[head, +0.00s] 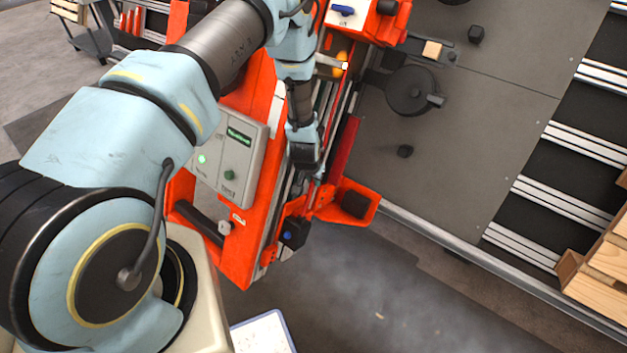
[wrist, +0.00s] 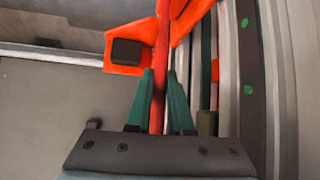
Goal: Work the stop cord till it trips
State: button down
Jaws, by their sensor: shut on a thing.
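The stop cord (wrist: 162,38) is a straight red line in the wrist view, running from the top edge down between my fingers. My gripper (wrist: 160,78) has its two green fingers shut on the cord, one on each side. In the head view my gripper (head: 305,160) is beside the orange gantry frame (head: 254,195), over its rails. The fingertips and the held part of the cord are hidden there by my wrist.
A grey control box (head: 226,160) with a lit display and green buttons sits left of my gripper. An orange bracket with a black pad (head: 354,204) juts out at the lower right. The floor below the frame is mostly clear.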

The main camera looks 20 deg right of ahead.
jog(key=shift+s+a+r+p, duration=0.15)
jog(key=shift+s+a+r, duration=0.25)
jog(key=shift+a, duration=0.3)
jog(key=shift+s+a+r+p, duration=0.1)
jog(key=shift+s+a+r, duration=0.3)
jog(key=shift+a, duration=0.35)
jog(key=shift+s+a+r+p, duration=0.15)
jog(key=shift+s+a+r, duration=0.25)
jog(key=shift+a, duration=0.3)
jog(key=c, duration=0.8)
grip_release()
jog(key=shift+r, duration=0.1)
jog(key=b+v, duration=0.2)
jog(key=v, duration=0.8)
jog(key=shift+a+r, duration=0.1)
jog(key=shift+r, duration=0.25)
